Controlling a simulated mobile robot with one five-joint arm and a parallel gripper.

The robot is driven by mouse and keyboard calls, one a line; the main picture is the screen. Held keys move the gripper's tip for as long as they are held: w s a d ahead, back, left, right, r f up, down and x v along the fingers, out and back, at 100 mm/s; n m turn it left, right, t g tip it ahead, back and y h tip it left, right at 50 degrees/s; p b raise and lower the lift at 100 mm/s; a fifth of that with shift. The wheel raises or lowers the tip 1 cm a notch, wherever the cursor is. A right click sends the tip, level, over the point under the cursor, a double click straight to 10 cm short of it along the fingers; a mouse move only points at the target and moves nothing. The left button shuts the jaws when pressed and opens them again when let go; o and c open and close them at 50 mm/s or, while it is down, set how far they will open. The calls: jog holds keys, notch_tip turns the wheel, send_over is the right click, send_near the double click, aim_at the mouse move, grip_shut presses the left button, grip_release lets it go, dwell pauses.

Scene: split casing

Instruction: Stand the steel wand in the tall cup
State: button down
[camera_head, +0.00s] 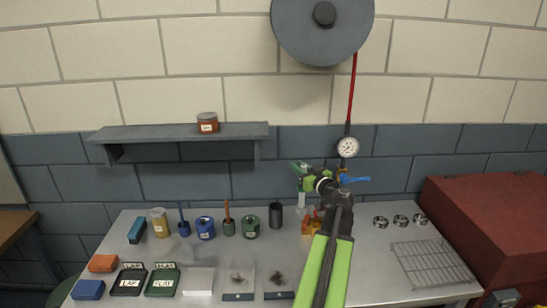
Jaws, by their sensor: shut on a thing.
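My gripper (301,176), with green jaws, is at the end of my arm in front of the back wall, above the table. It is shut on a short, pale, upright thing, which I take to be the steel wand (302,199); its lower part shows below the jaws. A dark grey, tall cup (276,217) stands upright on the table, a little left of and below my gripper. The wand appears apart from the cup. The jaws hide the wand's upper part.
An orange holder (307,225) stands right of the cup, partly behind my arm. A green tin (250,228) stands to its left. A red hose with a gauge (347,147) hangs behind my arm. A wire rack (430,263) and red chest (492,230) are at right.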

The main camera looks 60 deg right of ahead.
jog(key=w+d+m+g+h, duration=0.2)
jog(key=w+m+h, duration=0.15)
jog(key=w, duration=0.85)
notch_tip(320, 180, down, 7)
jog(key=b, duration=0.7)
jog(key=shift+a+f+g, duration=0.15)
jog(key=shift+g, duration=0.15)
jog(key=shift+w+n+h, duration=0.1)
jog(key=shift+n+h, duration=0.15)
jog(key=c, duration=1.2)
grip_release()
jog(key=shift+o, duration=0.2)
